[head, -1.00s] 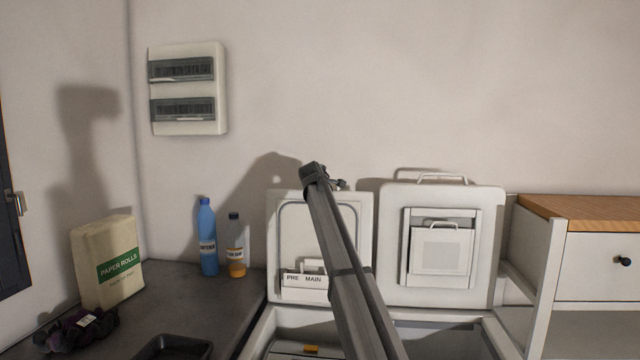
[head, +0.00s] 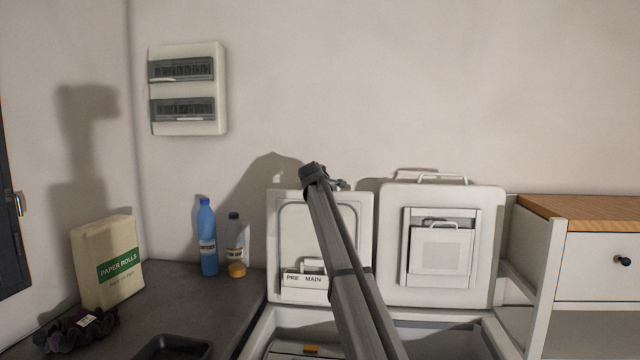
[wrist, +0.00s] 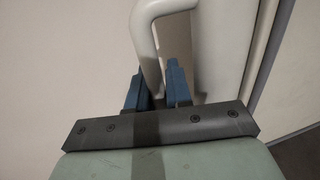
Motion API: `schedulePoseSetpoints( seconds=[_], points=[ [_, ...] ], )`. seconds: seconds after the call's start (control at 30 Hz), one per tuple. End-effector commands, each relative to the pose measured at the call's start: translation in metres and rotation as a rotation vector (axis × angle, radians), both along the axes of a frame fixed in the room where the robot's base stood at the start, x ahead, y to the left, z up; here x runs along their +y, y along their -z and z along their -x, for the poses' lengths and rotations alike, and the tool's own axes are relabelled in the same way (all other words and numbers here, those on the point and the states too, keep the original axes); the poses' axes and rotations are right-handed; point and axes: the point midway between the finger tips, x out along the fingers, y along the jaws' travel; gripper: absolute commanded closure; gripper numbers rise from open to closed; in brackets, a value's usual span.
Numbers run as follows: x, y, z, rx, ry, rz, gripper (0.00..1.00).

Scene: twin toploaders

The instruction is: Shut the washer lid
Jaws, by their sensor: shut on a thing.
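The washer lid (head: 285,222) stands open and upright against the wall on the left machine, with a compartment labelled PRE and MAIN (head: 304,280) at its lower part. In the wrist view, my gripper (wrist: 157,72) has its two blue fingers around one leg of a white bar handle (wrist: 150,40) and is shut on it. In the head view, my gripper (head: 338,184) is at the top edge of the washer lid. My arm covers part of the lid, and its handle is hidden there.
A second lid (head: 492,220) with its own handle stands open on the right machine. A counter (head: 215,310) at left holds paper rolls (head: 120,285), a blue bottle (head: 207,240), a clear bottle (head: 235,245) and a black tray (head: 172,348). A wood-topped cabinet (head: 600,260) stands at right.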

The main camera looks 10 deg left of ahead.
Motion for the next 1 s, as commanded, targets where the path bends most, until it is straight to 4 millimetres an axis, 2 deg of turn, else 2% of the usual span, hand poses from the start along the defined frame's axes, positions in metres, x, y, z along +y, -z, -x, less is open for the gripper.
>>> schedulePoseSetpoints(
  seconds=[0.27,0.47,0.7,1.0],
  points=[
    [0.0,-0.001,0.025,-0.045,-0.002,0.0,1.0],
    [-0.001,-0.001,0.063,-0.122,-0.002,0.0,1.0],
    [-0.001,0.003,0.117,-0.239,-0.003,0.001,1.0],
    [0.0,0.01,0.165,-0.351,-0.003,0.0,1.0]
  ],
)
